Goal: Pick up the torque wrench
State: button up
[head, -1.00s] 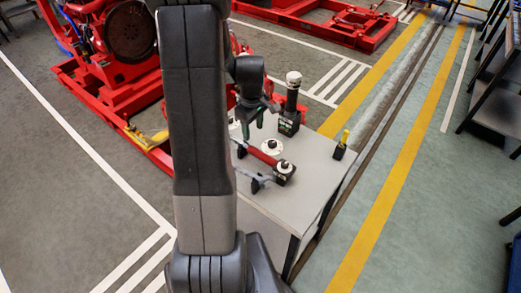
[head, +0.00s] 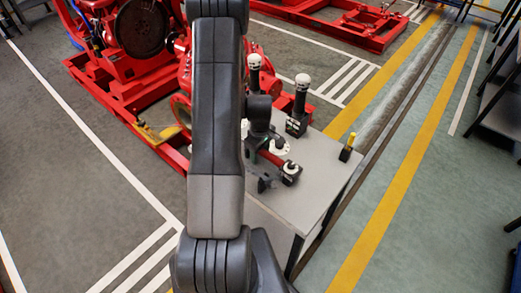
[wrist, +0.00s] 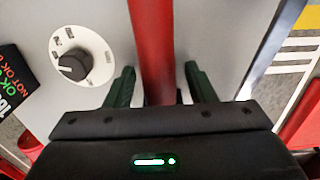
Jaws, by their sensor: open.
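The torque wrench (head: 272,158) lies raised on dark supports on the grey table, with its red shaft partly hidden by my arm in the head view. Its black end (head: 291,170) shows at the right. In the wrist view the red shaft (wrist: 158,45) runs between the two green fingers of my gripper (wrist: 160,88). The fingers are open, one on each side of the shaft, with a gap visible on both sides. The lower part of the shaft is hidden behind the gripper body.
A white dial with a black knob (wrist: 82,55) and a black display panel (wrist: 14,98) are left of the fingers. Black tools with white tops (head: 298,105) stand at the table's back. A yellow-topped item (head: 347,148) stands at the right edge (head: 322,205). Red machinery is behind.

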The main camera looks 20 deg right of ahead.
jog(key=shift+f, duration=0.45)
grip_shut()
jog(key=shift+r, duration=0.2)
jog(key=shift+r+b, duration=0.8)
jog(key=shift+r, duration=4.1)
